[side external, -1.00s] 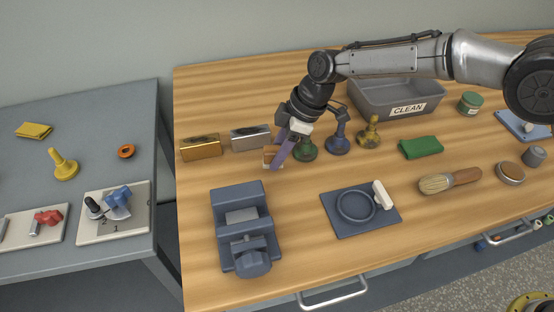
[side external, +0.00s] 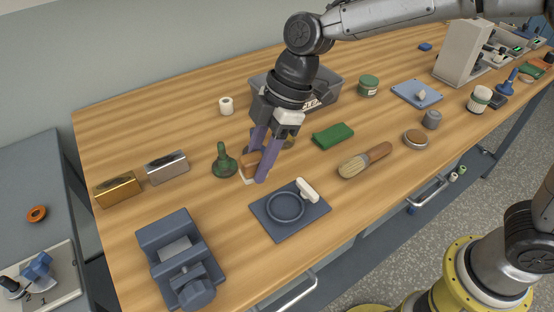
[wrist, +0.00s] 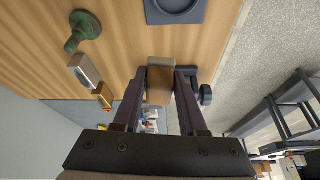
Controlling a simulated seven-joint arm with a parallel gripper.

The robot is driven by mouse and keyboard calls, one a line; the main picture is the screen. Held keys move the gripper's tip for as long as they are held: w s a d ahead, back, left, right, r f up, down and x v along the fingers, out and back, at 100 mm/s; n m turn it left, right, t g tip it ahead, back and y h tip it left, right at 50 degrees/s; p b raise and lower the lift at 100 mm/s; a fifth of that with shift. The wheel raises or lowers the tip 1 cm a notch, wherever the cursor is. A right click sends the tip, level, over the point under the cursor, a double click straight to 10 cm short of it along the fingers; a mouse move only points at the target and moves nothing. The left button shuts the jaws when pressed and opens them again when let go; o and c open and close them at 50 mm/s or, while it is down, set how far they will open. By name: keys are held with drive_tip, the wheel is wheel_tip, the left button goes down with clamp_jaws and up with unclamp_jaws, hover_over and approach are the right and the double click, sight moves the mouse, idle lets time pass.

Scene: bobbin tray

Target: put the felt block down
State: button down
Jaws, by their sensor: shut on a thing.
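The felt block (side external: 250,161) is orange-brown with a pale underside. My gripper (side external: 257,170) is shut on it, its purple fingers on either side, low over the wooden table. I cannot tell whether the block touches the table. In the wrist view, the block (wrist: 160,95) sits between the fingertips (wrist: 160,84). In the side view, it is just right of a green knobbed tool (side external: 224,163) and behind the blue plate with a ring (side external: 284,221).
A gold block (side external: 118,190) and a silver block (side external: 167,168) stand left. A blue vise (side external: 178,262) is front left. A green cloth (side external: 333,135) and a brush (side external: 364,160) lie right. A grey bin (side external: 330,92) is behind my gripper, which hides things there. Bare wood lies at the back left.

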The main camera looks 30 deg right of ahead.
drive_tip(key=s+d+n, duration=0.1)
drive_tip(key=s+d, duration=0.2)
drive_tip(key=d, duration=0.3)
drive_tip(key=s+d+n+g, duration=0.1)
drive_tip(key=s+d, duration=0.1)
drive_tip(key=d, duration=0.3)
drive_tip(key=s+d+n, duration=0.1)
drive_tip(key=s+d, duration=0.2)
drive_tip(key=d, duration=0.3)
drive_tip(key=m, duration=0.1)
hover_over(305, 165)
drive_tip(key=s+d, duration=0.1)
drive_tip(key=d, duration=0.1)
wheel_tip(305, 165, down, 8)
drive_tip(key=shift+s+a+f, duration=0.1)
drive_tip(key=shift+a+f, duration=0.05)
drive_tip(key=shift+w+a+f, duration=0.15)
drive_tip(key=shift+w+f, duration=0.35)
drive_tip(key=shift+f, duration=1.7)
drive_tip(key=shift+f, duration=0.1)
